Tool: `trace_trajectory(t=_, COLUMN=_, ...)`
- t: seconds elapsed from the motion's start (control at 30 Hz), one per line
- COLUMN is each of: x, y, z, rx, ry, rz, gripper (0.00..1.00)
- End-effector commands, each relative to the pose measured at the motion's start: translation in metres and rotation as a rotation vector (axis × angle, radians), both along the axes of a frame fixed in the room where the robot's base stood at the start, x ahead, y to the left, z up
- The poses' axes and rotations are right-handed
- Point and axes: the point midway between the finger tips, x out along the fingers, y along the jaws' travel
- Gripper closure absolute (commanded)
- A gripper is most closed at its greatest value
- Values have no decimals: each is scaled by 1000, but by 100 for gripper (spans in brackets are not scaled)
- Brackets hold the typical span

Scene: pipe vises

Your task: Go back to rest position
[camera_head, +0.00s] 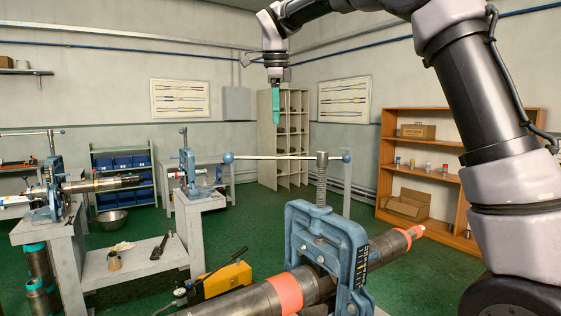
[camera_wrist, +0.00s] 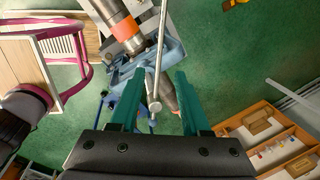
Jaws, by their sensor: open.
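My gripper (camera_head: 275,90) has teal fingers and hangs pointing down, high above the room, left of my arm in the head view. In the wrist view my gripper (camera_wrist: 155,80) has its two fingers spread apart with nothing held between them. Below it is a blue pipe vise (camera_head: 324,245) with a long steel handle bar (camera_head: 270,156). The vise holds a dark pipe (camera_head: 391,243) with orange bands. In the wrist view the bar crosses between the fingers, and the pipe (camera_wrist: 110,10) shows at the top.
More vises stand on grey benches at left (camera_head: 50,190) and behind (camera_head: 188,170). A yellow pump (camera_head: 222,285) sits beside the pipe. A wooden shelf (camera_head: 440,150) stands at right and a beige rack (camera_head: 292,125) in the back corner. Green floor is open between them.

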Motion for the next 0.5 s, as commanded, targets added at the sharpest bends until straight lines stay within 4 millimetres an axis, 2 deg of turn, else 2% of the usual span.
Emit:
trace_trajectory(t=0.13, x=-10, y=-30, z=9, rx=3, ry=-17, rz=84, gripper=53)
trace_trajectory(t=0.23, x=-28, y=-71, z=16, rx=4, ry=-45, rz=214, gripper=53)
trace_trajectory(t=0.37, x=-64, y=-128, z=18, rx=-4, ry=-104, rz=419, gripper=53)
trace_trajectory(t=0.5, x=-109, y=-179, z=8, rx=-34, ry=-188, rz=624, gripper=53)
